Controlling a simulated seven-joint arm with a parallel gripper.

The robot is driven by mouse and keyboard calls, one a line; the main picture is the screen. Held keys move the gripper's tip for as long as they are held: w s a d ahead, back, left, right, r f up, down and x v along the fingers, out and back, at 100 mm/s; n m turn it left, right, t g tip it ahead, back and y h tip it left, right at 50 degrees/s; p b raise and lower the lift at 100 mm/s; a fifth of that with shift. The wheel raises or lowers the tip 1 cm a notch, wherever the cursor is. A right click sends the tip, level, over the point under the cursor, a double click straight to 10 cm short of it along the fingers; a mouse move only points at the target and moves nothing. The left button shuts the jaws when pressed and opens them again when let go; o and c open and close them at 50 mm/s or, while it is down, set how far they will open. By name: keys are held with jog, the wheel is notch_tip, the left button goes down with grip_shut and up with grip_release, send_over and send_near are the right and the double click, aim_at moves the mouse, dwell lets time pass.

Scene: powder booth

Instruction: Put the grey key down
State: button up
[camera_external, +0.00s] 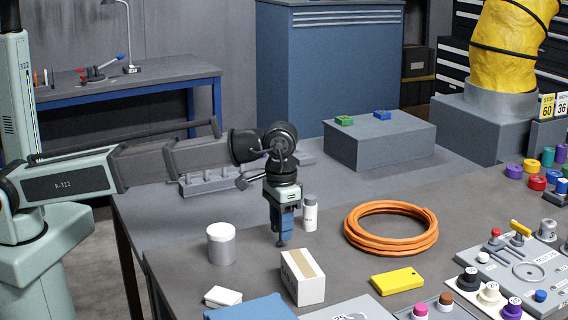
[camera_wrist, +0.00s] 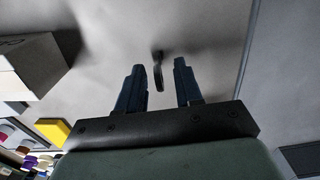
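My gripper (camera_external: 282,230) points down over the grey worktable, behind the white box with a tan stripe. In the wrist view its two dark blue fingers (camera_wrist: 158,64) stand apart, with a clear gap on each side of a small dark grey piece (camera_wrist: 158,76), which looks like the grey key. The piece lies in line with the space between the fingers and touches neither. In the outside view a small dark shape (camera_external: 282,242) shows just under the fingertips, at the tabletop. Its full outline is too small to make out.
The white box (camera_external: 303,278) stands in front of my gripper. A grey-white jar (camera_external: 221,245) is to the left, and a small bottle (camera_external: 310,213) is close behind to the right. An orange hose coil (camera_external: 391,228) and yellow block (camera_external: 397,281) lie to the right.

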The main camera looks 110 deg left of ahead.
notch_tip(320, 180, up, 12)
jog(key=shift+r, duration=0.15)
dwell(0.7)
